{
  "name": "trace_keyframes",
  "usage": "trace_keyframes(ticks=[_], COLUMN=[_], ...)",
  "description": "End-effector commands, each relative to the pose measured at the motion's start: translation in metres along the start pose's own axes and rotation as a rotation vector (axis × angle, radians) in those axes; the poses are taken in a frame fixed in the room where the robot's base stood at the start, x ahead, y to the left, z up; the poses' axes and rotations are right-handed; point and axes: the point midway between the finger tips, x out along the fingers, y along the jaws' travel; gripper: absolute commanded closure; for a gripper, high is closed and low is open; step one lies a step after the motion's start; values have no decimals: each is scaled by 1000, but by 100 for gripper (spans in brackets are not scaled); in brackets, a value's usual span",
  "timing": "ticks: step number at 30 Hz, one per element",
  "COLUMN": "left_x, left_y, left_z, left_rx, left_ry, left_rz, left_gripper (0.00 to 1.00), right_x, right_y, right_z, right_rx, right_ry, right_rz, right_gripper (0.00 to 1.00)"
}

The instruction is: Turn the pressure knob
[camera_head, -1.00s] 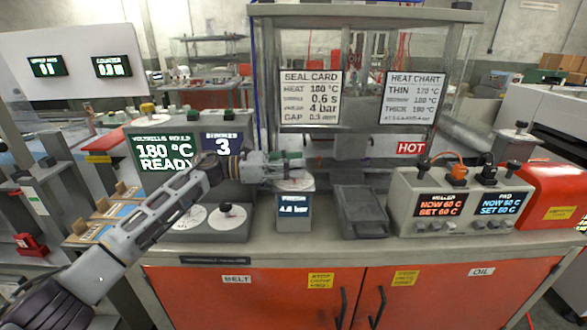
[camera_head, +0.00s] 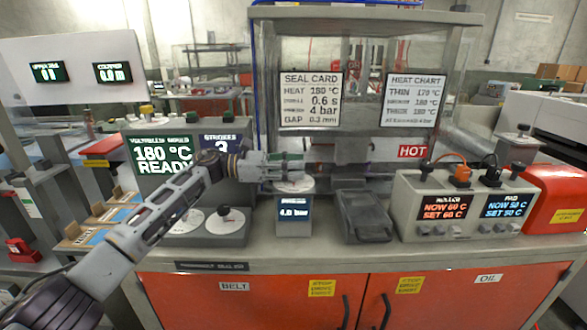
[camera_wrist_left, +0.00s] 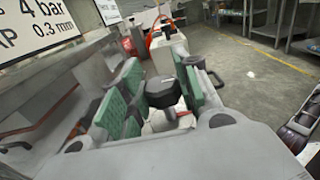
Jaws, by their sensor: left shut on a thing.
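The pressure unit (camera_head: 294,212) is a small grey box with a lit display and a pale round dial on top. Its display reads about 4.0 bar. The pressure knob (camera_wrist_left: 161,92) is dark and round in the left wrist view, above the pale dial. My left gripper (camera_head: 290,166) reaches in from the left over the unit. Its green-padded fingers, also in the left wrist view (camera_wrist_left: 155,95), are on both sides of the knob and shut on it. In the head view the knob is mostly hidden by the fingers. My right gripper is not in view.
A seal card (camera_head: 311,98) reads pressure 4 bar. A control box with two dials (camera_head: 224,219) stands to the left. A dark grey tray (camera_head: 362,216) is close on the right, then a heater box (camera_head: 447,208) with cables and a red box (camera_head: 555,197).

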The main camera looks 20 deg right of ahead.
Motion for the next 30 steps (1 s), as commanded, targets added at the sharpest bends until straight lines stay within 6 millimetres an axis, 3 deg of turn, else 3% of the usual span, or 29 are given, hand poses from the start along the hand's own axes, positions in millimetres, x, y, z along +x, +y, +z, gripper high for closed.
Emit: trace_keyframes(ticks=[14, 15, 19, 30], left_x=[0, 0, 0, -1], left_y=[0, 0, 0, 0], left_z=[2, 2, 2, 0], left_rx=[2, 2, 1, 0], left_ry=[-2, -2, -2, 0], left_rz=[-2, -2, -2, -3], left_gripper=[92, 64, 48, 46], right_x=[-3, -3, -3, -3], right_y=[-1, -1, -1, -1], right_z=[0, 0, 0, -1], right_rx=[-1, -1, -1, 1], right_ry=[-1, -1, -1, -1], right_rz=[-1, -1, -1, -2], right_gripper=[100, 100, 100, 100])
